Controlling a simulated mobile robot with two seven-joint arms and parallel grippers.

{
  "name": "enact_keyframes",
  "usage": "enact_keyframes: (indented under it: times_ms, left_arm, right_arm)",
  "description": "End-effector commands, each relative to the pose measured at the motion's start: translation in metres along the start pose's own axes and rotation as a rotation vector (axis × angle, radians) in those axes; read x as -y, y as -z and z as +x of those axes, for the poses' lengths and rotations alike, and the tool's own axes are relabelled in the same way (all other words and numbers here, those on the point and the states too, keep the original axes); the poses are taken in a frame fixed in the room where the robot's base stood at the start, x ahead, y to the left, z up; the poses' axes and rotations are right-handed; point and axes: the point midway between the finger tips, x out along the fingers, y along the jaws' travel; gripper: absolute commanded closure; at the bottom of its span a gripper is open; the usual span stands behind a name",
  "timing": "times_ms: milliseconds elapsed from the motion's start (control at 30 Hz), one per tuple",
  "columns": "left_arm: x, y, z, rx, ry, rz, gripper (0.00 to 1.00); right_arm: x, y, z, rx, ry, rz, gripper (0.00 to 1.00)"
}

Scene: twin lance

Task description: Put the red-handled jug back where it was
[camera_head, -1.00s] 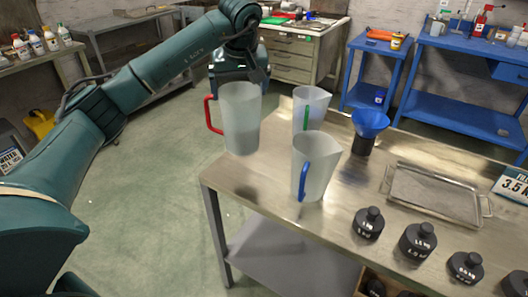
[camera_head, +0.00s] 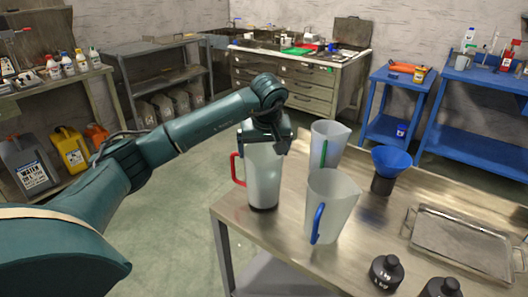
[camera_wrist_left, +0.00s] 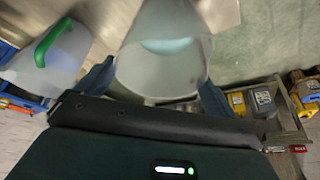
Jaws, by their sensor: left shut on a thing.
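The red-handled jug (camera_head: 263,182) is a tall translucent jug, upright over the near-left corner of the metal table. My left gripper (camera_head: 265,139) is shut on it near the rim. A dark shadow lies right under its base; I cannot tell whether it touches the table. In the left wrist view I look into the jug (camera_wrist_left: 165,55), with pale blue in its bottom, between the fingers of my left gripper (camera_wrist_left: 155,88). The green-handled jug (camera_head: 327,146) stands behind to the right, and the blue-handled jug (camera_head: 333,205) to the right in front. My right gripper is out of view.
A blue funnel (camera_head: 391,160) on a dark stand is right of the jugs. The table edge (camera_head: 232,226) is close to the held jug's left. The green-handled jug shows in the wrist view (camera_wrist_left: 52,55).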

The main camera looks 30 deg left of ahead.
Motion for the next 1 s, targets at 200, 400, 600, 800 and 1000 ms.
enact_keyframes:
  times_ms: [200,400,600,800,1000]
  left_arm:
    - [-0.001,-0.002,0.006,-0.005,-0.004,-0.002,0.77]
    - [0.000,-0.003,0.009,-0.004,-0.003,-0.002,0.77]
    - [0.000,-0.004,0.010,-0.001,-0.001,-0.001,0.00]
    - [0.000,-0.003,0.004,-0.002,-0.002,-0.001,0.00]
    - [0.000,-0.002,-0.029,-0.006,-0.004,-0.001,0.00]
  right_arm:
    - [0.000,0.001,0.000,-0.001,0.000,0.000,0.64]
    - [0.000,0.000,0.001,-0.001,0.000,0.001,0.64]
    - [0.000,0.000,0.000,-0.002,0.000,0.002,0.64]
    - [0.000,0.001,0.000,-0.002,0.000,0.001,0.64]
    - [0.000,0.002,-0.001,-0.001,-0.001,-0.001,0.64]
